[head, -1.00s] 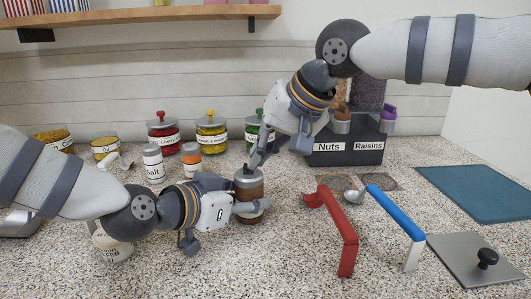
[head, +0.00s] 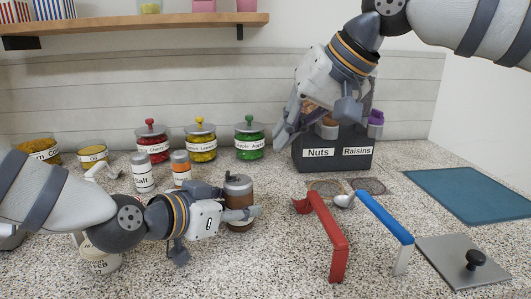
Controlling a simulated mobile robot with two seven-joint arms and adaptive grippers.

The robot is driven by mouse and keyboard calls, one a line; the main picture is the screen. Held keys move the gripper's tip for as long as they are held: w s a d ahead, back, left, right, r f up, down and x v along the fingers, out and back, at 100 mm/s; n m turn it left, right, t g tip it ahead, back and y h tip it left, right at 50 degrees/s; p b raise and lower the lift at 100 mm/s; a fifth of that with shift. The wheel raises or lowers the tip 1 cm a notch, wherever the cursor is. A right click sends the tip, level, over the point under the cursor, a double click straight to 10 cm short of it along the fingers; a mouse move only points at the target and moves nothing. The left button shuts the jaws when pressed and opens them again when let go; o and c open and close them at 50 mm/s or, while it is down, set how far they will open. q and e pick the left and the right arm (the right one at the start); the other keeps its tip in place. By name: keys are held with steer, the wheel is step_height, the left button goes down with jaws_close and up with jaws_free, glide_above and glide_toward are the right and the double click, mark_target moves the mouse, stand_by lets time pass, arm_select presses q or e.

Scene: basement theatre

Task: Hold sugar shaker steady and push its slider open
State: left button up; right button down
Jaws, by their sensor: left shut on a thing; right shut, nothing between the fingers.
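The sugar shaker (head: 239,190), a brown-filled jar with a grey-brown lid, stands upright on the speckled counter left of centre. My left gripper (head: 238,212) is shut on its body from the left, with one finger across the front. The lid is in view above the fingers, but its slider is too small to make out, so I cannot tell its position. My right gripper (head: 281,138) is shut and empty, pointing down, above and to the right of the shaker and apart from it. It is in front of the dark Nuts and Raisins dispenser (head: 333,161).
Salt (head: 142,172) and an orange-capped shaker (head: 181,168) stand behind my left gripper. Several candy jars (head: 201,145) line the back. A red-handled tool (head: 327,235), a blue-handled one (head: 385,217) and a metal lid plate (head: 468,262) lie right. Front centre counter is clear.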

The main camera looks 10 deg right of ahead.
steer(key=v, duration=0.2)
steer(key=shift+s+d+r, duration=0.15)
steer(key=shift+r, duration=0.05)
arm_select(q)
steer(key=o, duration=1.3)
